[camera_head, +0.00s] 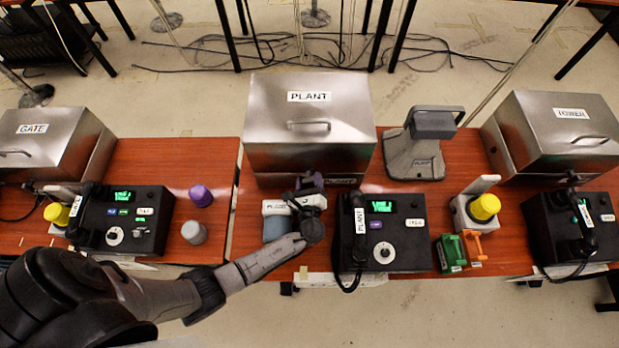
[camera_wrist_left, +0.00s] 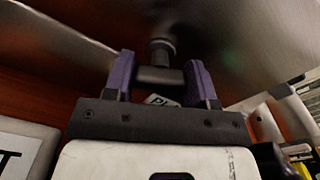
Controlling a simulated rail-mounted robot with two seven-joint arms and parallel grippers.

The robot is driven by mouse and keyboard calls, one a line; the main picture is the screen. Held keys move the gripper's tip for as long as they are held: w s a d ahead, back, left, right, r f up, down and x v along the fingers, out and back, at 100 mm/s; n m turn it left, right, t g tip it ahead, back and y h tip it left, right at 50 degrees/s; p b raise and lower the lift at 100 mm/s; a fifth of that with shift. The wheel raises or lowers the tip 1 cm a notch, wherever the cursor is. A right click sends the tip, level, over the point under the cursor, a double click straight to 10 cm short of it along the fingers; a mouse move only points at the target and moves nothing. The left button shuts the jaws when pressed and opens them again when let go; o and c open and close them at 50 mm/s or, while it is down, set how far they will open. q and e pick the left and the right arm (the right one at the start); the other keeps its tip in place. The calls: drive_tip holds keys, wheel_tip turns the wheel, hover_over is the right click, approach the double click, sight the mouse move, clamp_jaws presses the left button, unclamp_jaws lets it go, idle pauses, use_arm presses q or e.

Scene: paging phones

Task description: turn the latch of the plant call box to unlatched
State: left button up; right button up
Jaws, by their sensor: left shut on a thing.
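The plant call box (camera_head: 308,122) is a brushed-metal box with a sloped lid, a lid handle and a PLANT label, at the back middle of the table in the head view. My left gripper (camera_head: 309,182) is at the lower front of this box. In the left wrist view, its two purple fingers stand on either side of the dark latch (camera_wrist_left: 158,75), which sits on a round stem at the metal face. The gripper is shut on the latch, whose bar looks roughly crosswise between the fingers. In the head view the gripper hides the latch. My right gripper is not in view.
The black plant phone (camera_head: 401,234) stands right of my left forearm. A light box with a blue-grey top (camera_head: 277,228) sits close beside my left wrist. A grey device (camera_head: 415,155) stands right of the call box. Green (camera_head: 451,254) and orange items lie farther right.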

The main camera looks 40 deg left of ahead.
use_arm(q)
drive_tip(key=m+p, duration=0.2)
drive_tip(key=m, duration=0.2)
drive_tip(key=shift+r+m, duration=0.1)
drive_tip(key=shift+m, duration=0.7)
drive_tip(key=o, duration=0.9)
drive_tip(key=shift+o, duration=0.2)
drive_tip(key=v, duration=1.3)
drive_tip(key=shift+s+d, duration=0.2)
drive_tip(key=shift+s, duration=0.15)
